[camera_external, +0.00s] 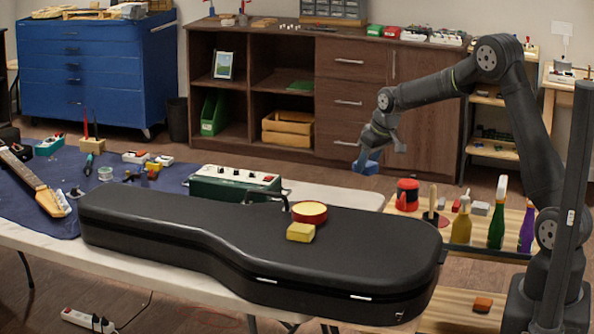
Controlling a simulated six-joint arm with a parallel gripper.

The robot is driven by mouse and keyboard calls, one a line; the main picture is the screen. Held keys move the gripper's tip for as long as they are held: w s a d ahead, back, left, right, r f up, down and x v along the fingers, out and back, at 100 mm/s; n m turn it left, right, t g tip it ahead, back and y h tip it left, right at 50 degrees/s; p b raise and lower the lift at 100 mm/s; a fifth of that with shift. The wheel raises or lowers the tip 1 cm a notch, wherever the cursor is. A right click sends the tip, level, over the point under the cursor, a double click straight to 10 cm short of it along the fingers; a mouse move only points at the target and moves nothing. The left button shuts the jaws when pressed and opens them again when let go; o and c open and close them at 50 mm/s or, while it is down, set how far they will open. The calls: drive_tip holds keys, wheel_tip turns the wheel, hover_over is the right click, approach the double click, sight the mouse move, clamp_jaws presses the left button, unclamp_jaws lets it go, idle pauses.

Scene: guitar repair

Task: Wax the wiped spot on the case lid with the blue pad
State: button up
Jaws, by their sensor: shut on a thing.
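My gripper (373,151) is held in the air beyond the wide right end of the case, pointing down. It is shut on a small blue pad (366,166), which is clear of every surface. The black guitar case (175,214) lies closed across the white table, its lid facing up. A round red tin with a pale yellow top (309,212) stands on the lid near its middle. A yellow block (300,232), like a sponge, lies just in front of the tin. I cannot make out a wiped spot on the lid.
A green amplifier-like box (234,185) stands behind the case. Several spray bottles, including a green one (497,220), and a red container (407,194) stand on a wooden shelf at right. The lid's right part is clear. A guitar neck (33,180) lies at far left.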

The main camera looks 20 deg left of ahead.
sight(307, 208)
drive_tip(key=s+a+n, duration=0.1)
drive_tip(key=s+a, duration=0.2)
drive_tip(key=s, duration=0.3)
drive_tip(key=s+a+r+n+g, duration=0.1)
drive_tip(key=s+a, duration=0.2)
drive_tip(key=s, duration=0.4)
drive_tip(key=s+a+r+n, duration=0.1)
drive_tip(key=s+a+n, duration=0.1)
drive_tip(key=s, duration=0.4)
drive_tip(key=shift+s+a+r+g, duration=0.1)
drive_tip(key=shift+s+a+g, duration=0.25)
drive_tip(key=shift+a, duration=0.3)
drive_tip(key=shift+w+f, duration=0.1)
drive_tip(key=shift+f, duration=2.55)
drive_tip(key=shift+f, duration=0.55)
wheel_tip(307, 208, up, 7)
